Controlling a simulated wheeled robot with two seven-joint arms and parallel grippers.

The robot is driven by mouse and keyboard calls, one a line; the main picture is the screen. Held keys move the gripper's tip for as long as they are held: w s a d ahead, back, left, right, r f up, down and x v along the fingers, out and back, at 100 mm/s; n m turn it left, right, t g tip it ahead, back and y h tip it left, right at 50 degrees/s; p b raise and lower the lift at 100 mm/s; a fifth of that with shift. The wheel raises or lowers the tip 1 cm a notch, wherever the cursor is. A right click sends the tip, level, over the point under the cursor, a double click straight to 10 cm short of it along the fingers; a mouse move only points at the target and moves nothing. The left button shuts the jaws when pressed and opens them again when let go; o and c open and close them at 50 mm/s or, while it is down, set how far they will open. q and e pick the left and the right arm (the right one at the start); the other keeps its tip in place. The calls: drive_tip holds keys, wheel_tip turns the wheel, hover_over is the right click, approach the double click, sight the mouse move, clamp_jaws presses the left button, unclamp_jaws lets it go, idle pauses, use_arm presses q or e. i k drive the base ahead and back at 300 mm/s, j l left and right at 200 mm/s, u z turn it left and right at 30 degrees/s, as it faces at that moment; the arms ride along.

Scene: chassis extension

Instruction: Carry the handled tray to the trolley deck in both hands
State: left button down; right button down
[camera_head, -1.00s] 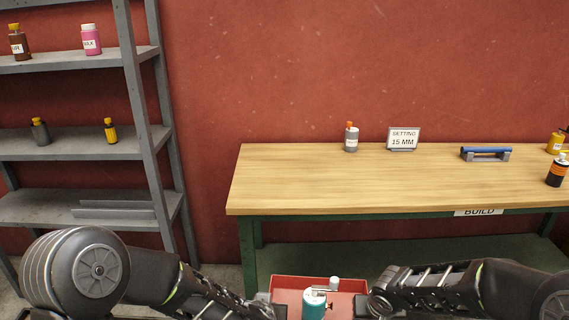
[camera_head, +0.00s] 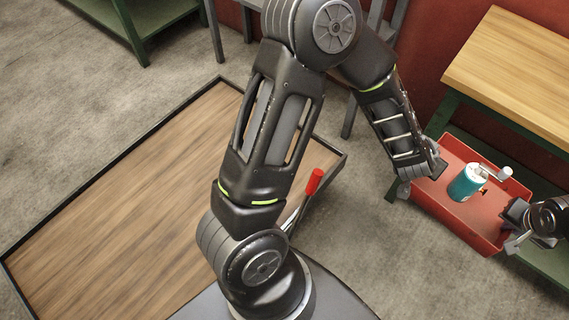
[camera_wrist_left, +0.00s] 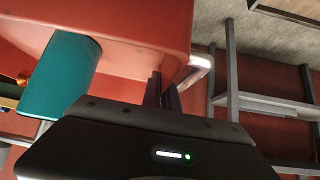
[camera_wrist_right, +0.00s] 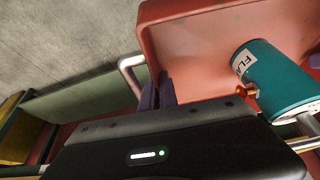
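The red tray (camera_head: 428,199) is at the right of the head view, held between my two hands, in front of the bench. It holds a teal can (camera_head: 466,183) and a small white-topped item (camera_head: 505,173). My left gripper (camera_head: 409,186) is at the tray's left end; in the left wrist view its fingers (camera_wrist_left: 166,92) are close together at the metal handle (camera_wrist_left: 200,68). My right gripper (camera_head: 514,226) is at the other end; its fingers (camera_wrist_right: 158,92) are close together at the other handle (camera_wrist_right: 128,66). The trolley deck (camera_head: 120,210) is a wood panel with a black rim at left, empty where visible.
A red-gripped lever (camera_head: 313,182) stands near the deck's right edge. My left arm crosses the view and hides part of the deck. The wooden workbench (camera_head: 520,75) is behind the tray. Grey floor (camera_head: 350,215) lies between deck and tray.

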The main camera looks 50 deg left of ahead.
sight(174, 209)
drive_tip(key=i+j, duration=0.25)
drive_tip(key=j+u, duration=0.1)
drive_tip(key=u, duration=3.1)
